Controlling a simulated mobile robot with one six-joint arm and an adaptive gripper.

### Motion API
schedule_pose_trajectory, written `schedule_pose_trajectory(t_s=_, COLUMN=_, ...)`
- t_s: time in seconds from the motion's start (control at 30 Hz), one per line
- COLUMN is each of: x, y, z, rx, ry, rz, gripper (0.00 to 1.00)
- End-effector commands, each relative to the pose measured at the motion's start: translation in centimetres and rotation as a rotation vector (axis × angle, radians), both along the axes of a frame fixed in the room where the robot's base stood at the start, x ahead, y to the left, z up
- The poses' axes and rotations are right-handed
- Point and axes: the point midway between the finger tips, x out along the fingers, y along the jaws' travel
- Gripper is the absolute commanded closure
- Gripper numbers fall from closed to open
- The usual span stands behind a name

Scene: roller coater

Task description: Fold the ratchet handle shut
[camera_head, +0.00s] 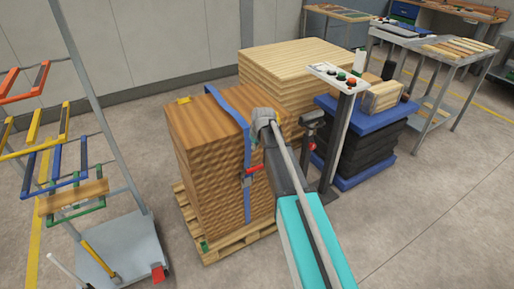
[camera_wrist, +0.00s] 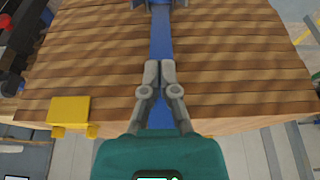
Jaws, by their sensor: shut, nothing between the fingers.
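The ratchet (camera_head: 249,178) sits on the blue strap (camera_head: 247,150) on the near side of the wood stack (camera_head: 203,158) in the head view. Its red handle (camera_head: 254,169) appears to stick out to the right; its exact angle is too small to tell. My gripper (camera_wrist: 160,72) is shut and empty, over the blue strap (camera_wrist: 161,40) on the stack's top in the wrist view. In the head view my arm's end is above the ratchet, and the fingertips are hidden. I cannot make out the ratchet clearly in the wrist view.
A yellow block (camera_wrist: 70,112) sits at the stack's edge. The stack stands on a pallet (camera_head: 238,243). A button post (camera_head: 337,125) stands close on the right, before a blue-topped stack (camera_head: 370,112). A rack cart (camera_head: 110,245) is on the left. Floor in front is clear.

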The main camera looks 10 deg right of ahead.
Motion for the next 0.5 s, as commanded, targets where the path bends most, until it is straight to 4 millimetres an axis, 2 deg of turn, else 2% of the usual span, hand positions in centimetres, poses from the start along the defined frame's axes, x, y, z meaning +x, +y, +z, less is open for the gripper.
schedule_pose_trajectory(t_s=0.03, x=0.2, y=0.0, z=-0.8, rx=0.0, ry=0.0, rz=0.0, gripper=1.0)
schedule_pose_trajectory(t_s=0.5, x=1.4, y=0.4, z=-4.4, rx=0.0, ry=0.0, rz=-0.001, gripper=1.0)
